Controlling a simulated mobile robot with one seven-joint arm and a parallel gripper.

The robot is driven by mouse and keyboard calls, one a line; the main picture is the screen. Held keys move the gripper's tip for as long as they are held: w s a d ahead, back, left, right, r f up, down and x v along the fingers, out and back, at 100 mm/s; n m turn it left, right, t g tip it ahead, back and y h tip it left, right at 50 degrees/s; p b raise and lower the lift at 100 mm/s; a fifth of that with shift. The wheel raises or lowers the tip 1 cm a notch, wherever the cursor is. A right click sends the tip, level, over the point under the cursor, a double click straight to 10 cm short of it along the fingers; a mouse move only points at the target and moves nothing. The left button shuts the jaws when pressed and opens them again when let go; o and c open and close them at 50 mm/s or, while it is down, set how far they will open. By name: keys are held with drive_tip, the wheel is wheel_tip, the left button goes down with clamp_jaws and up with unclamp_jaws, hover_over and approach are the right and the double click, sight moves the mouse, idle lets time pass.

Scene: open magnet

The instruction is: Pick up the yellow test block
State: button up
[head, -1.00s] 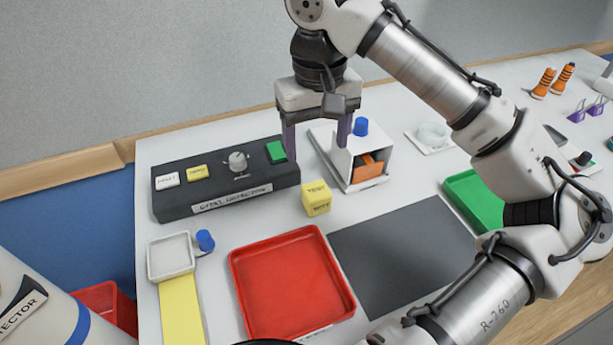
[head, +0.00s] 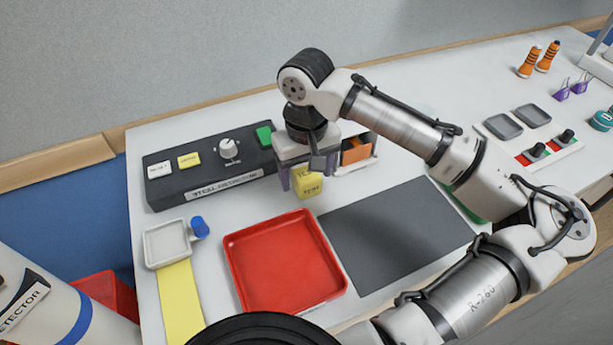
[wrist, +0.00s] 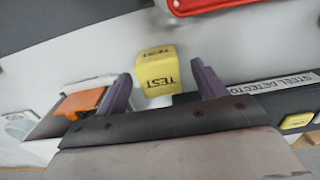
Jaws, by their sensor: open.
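The yellow test block (head: 307,183) stands on the white table, just behind the red tray and in front of the steel detector box. It also shows in the wrist view (wrist: 158,75) with "TEST" on its faces. My gripper (head: 306,184) is above and around it, with its purple fingers apart. In the wrist view my gripper (wrist: 165,85) is open, with the block between the two fingers and a gap visible on each side. The gripper body hides part of the block's top in the head view.
The steel detector (head: 215,172) with knob and buttons lies behind left. The red tray (head: 285,262) and dark mat (head: 393,235) lie in front. A white box with an orange part (head: 355,151) stands close at right. A small white tray (head: 166,244) sits at left.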

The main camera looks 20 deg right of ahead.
drive_tip(key=shift+f, duration=0.5)
drive_tip(key=c, duration=1.1)
drive_tip(key=shift+r, duration=0.1)
